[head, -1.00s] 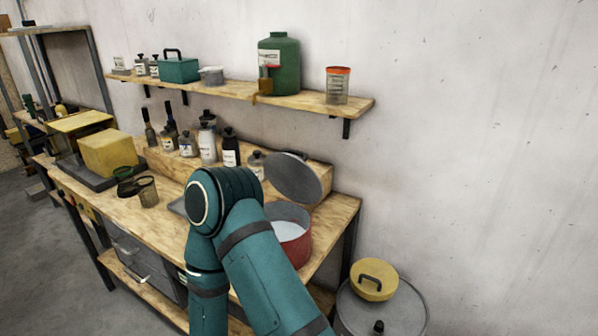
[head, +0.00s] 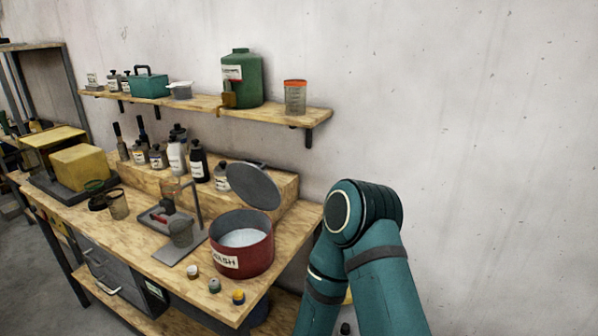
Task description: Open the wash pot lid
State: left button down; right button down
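The red wash pot (head: 255,257) stands on the right end of the wooden workbench, with a white label and a pale content visible inside. Its grey round lid (head: 253,186) is raised and tilted back above the rear of the pot, so the pot's mouth is uncovered. One teal arm of mine comes in from the bottom right, its elbow to the right of the pot and apart from it. Neither gripper shows in the head view.
The bench (head: 148,244) also holds a grey stand (head: 180,254), several small capped jars near the front edge, bottles along the back and a yellow block (head: 80,167). A shelf (head: 205,104) above carries a green jug (head: 242,79). The wall at right is bare.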

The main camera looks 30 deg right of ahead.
aim_at(249, 182)
jog(key=j+z, duration=0.35)
jog(key=k+j+z, duration=0.1)
jog(key=j+z, duration=0.15)
jog(key=z, duration=0.15)
